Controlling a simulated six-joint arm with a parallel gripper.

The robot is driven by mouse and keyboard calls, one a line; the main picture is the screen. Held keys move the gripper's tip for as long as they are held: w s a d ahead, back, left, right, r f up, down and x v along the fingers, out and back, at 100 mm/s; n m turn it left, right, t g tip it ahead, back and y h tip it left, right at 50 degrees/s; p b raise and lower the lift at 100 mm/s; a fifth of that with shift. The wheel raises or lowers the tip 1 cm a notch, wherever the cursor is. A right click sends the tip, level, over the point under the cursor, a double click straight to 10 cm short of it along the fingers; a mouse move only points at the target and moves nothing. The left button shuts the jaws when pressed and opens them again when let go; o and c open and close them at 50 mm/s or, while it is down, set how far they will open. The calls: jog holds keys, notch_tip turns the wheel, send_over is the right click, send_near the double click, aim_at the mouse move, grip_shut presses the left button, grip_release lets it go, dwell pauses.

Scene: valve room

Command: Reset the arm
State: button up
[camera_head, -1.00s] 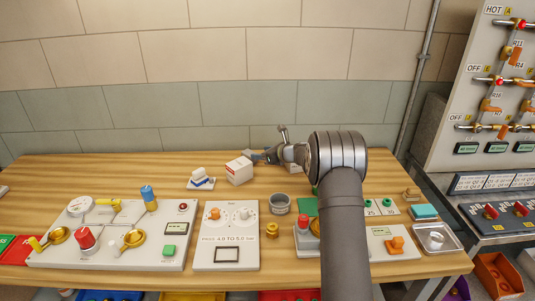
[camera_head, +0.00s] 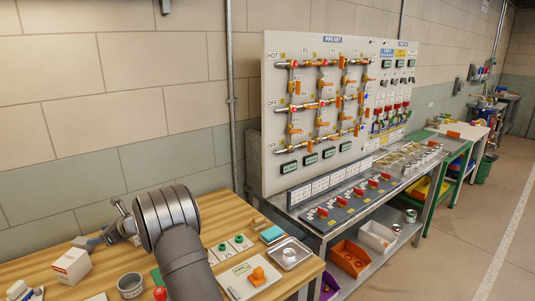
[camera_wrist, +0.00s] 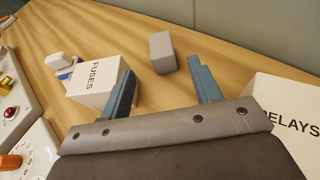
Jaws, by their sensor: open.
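My gripper (camera_head: 92,242) is at the left of the head view, low over the back of the wooden table, partly hidden by my arm. In the wrist view my gripper (camera_wrist: 165,88) has its two blue-grey fingers spread apart with nothing between them. A small grey block (camera_wrist: 162,53) lies on the table beyond the fingertips, apart from them. A white box marked FUSES (camera_wrist: 92,92) is close beside the left finger. A white box marked RELAYS (camera_wrist: 288,112) is to the right of the right finger.
In the head view a white carton (camera_head: 72,266) and a grey cup (camera_head: 130,285) stand near my arm. A metal tray (camera_head: 289,253) is at the table's right end. A pipe panel (camera_head: 318,110) stands behind a bench to the right. Open floor (camera_head: 450,240) lies beyond.

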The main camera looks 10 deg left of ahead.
aim_at(81, 240)
jog(key=x, duration=1.2)
jog(key=shift+d+r, duration=0.15)
jog(key=shift+r, duration=1.3)
